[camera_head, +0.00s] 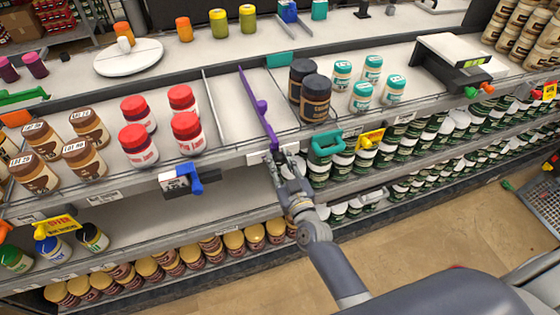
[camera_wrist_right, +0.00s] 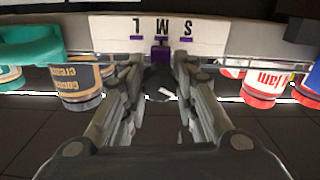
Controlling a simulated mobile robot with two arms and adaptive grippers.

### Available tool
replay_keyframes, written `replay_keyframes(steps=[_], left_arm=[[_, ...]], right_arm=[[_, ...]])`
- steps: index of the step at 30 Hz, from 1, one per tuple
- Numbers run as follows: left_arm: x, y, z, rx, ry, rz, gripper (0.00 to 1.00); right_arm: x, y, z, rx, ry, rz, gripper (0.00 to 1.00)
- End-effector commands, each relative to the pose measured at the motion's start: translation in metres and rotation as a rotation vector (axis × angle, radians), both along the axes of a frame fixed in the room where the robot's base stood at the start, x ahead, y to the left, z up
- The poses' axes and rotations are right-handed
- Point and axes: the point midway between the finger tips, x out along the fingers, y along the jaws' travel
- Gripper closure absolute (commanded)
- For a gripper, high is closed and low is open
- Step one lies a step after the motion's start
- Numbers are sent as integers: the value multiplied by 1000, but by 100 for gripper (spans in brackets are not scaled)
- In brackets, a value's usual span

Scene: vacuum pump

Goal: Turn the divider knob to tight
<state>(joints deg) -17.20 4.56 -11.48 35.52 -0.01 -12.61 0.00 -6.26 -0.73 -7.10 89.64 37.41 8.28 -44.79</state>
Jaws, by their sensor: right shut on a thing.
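The knob's setting cannot be read. My left gripper is not in view.
Red-lidded jars (camera_head: 137,148) stand left of the divider, dark jars (camera_head: 314,98) right. A teal clip (camera_head: 327,145) and a blue-and-white holder (camera_head: 181,180) stick out from the shelf edge on either side. Shelf space beside the divider is empty.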

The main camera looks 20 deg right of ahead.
Motion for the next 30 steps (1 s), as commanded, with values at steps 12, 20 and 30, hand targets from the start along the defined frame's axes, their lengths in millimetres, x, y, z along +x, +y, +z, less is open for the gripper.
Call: replay_keyframes(steps=[12,20,30], left_arm=[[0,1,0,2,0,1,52],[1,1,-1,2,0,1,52],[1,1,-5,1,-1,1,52]], right_arm=[[0,1,1,392,12,1,97],[0,1,1,639,20,0,97],[0,1,1,907,28,0,97]])
